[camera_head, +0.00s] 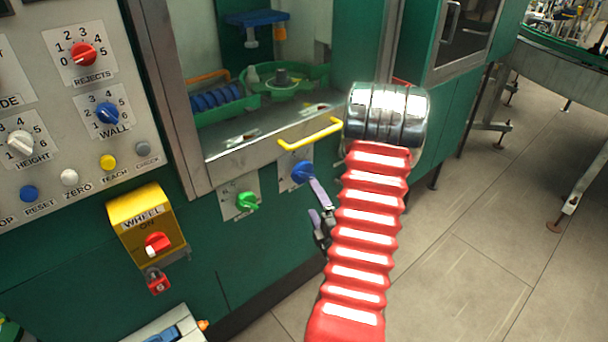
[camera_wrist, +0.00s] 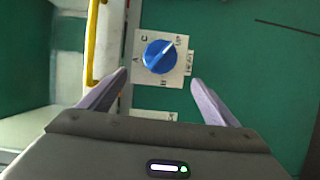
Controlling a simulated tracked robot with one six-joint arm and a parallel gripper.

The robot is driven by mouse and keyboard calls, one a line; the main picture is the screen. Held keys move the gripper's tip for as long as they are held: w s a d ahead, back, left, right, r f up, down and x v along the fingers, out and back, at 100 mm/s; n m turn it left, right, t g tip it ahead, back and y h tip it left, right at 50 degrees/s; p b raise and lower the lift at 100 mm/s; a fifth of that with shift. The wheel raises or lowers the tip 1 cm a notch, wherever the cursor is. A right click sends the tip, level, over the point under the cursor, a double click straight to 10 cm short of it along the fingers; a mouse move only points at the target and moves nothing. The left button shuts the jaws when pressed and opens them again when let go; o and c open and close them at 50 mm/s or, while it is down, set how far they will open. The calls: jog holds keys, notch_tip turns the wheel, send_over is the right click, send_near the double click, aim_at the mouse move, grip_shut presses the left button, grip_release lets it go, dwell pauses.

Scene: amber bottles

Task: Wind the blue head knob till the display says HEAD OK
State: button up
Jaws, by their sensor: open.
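The blue head knob (camera_head: 301,172) sits on a pale plate on the green machine front, below the window. In the wrist view the blue knob (camera_wrist: 159,57) is on its plate (camera_wrist: 140,84), marked with letters around it, with a small label at its right edge. My gripper (camera_wrist: 160,82) is open, its two lilac fingers spread to either side below the knob. I cannot tell how far the fingertips are from it. In the head view my gripper (camera_head: 317,202) is partly hidden by my red arm. No display reading HEAD OK can be made out.
A yellow handle (camera_head: 310,134) sticks out above the knob. A green knob (camera_head: 247,201) is to its left. A yellow WHEEL switch box (camera_head: 140,222) with a red padlock (camera_head: 157,281) juts out further left. Open floor (camera_head: 470,270) lies to the right.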

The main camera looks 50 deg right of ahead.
aim_at(303, 175)
jog(key=shift+s+d, duration=0.2)
jog(key=shift+w, duration=0.1)
jog(key=x, duration=1.3)
jog(key=shift+w+d, duration=0.2)
jog(key=shift+d, duration=0.05)
jog(key=shift+c, duration=0.5)
